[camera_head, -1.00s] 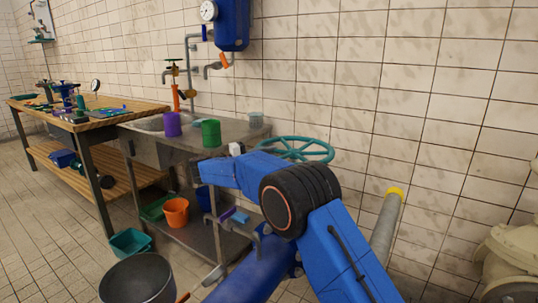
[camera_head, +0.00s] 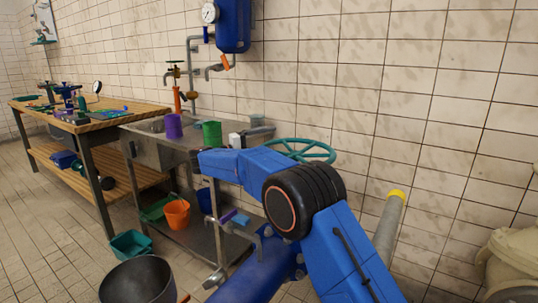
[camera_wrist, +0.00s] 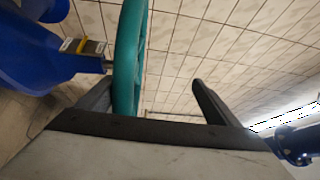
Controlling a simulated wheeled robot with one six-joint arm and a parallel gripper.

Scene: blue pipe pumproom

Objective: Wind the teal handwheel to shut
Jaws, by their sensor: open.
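The teal handwheel (camera_head: 301,150) lies flat above a blue pipe, behind my blue arm in the head view. In the wrist view the teal rim (camera_wrist: 130,60) runs down between the two dark fingers of my gripper (camera_wrist: 150,95). The rim is close to the left finger, and a wide gap separates it from the right finger. My gripper is open. A blue valve body (camera_wrist: 55,65) with a yellow and grey tag is at the left of the wrist view. In the head view my arm hides the wheel's lower side and my fingers.
A steel sink bench (camera_head: 155,147) with a purple cup (camera_head: 174,126) and a green cup (camera_head: 212,133) stands left of the wheel. A grey yellow-capped pipe (camera_head: 390,225) rises at right. A dark bucket (camera_head: 138,280) and teal tub (camera_head: 131,244) are on the floor.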

